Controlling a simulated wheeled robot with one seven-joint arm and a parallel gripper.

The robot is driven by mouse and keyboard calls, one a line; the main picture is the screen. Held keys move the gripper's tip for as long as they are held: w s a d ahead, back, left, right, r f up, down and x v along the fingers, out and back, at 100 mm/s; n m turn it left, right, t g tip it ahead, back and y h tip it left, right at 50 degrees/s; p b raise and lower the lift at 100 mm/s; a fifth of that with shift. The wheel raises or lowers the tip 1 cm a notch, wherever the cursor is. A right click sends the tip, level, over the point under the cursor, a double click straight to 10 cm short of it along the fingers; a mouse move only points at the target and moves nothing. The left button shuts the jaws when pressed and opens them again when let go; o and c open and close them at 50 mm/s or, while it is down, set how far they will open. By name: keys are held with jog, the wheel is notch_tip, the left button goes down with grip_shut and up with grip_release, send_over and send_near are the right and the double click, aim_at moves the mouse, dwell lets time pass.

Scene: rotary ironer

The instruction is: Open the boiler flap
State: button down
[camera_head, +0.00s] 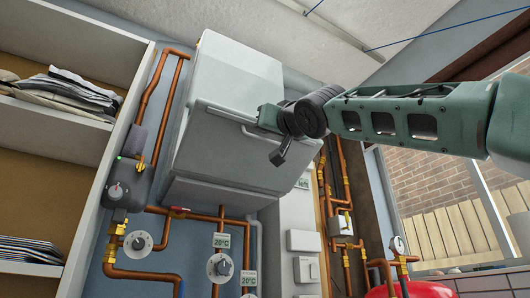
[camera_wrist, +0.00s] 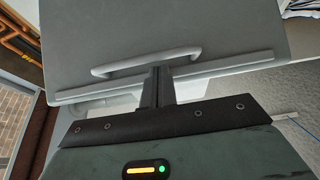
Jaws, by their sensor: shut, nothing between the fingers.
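The boiler (camera_head: 235,75) is a pale grey box high on the wall in the head view. Its flap (camera_head: 225,150) is the lower front panel, with a ledge along its upper edge. The wrist view shows a grey panel (camera_wrist: 140,25) with a bar handle (camera_wrist: 190,52) and a long ledge below it. My gripper (camera_head: 262,118) is at the right part of the flap's upper edge in the head view. In the wrist view its shut fingers (camera_wrist: 157,75) reach up to the ledge, close below the handle. I cannot tell whether they touch it. Nothing is between them.
Copper pipes (camera_head: 160,95) with gauges and valves run left of and below the boiler. White boxes (camera_head: 303,240) hang to its lower right. A shelf unit (camera_head: 125,110) with folded cloth stands left. A window (camera_head: 435,180) and a red tank (camera_head: 425,290) are at right.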

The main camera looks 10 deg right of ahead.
notch_tip(320, 180, down, 8)
jog(key=t+b, duration=0.1)
jog(key=b, duration=1)
jog(key=shift+s, duration=0.2)
jog(key=shift+d, duration=0.1)
dwell(0.3)
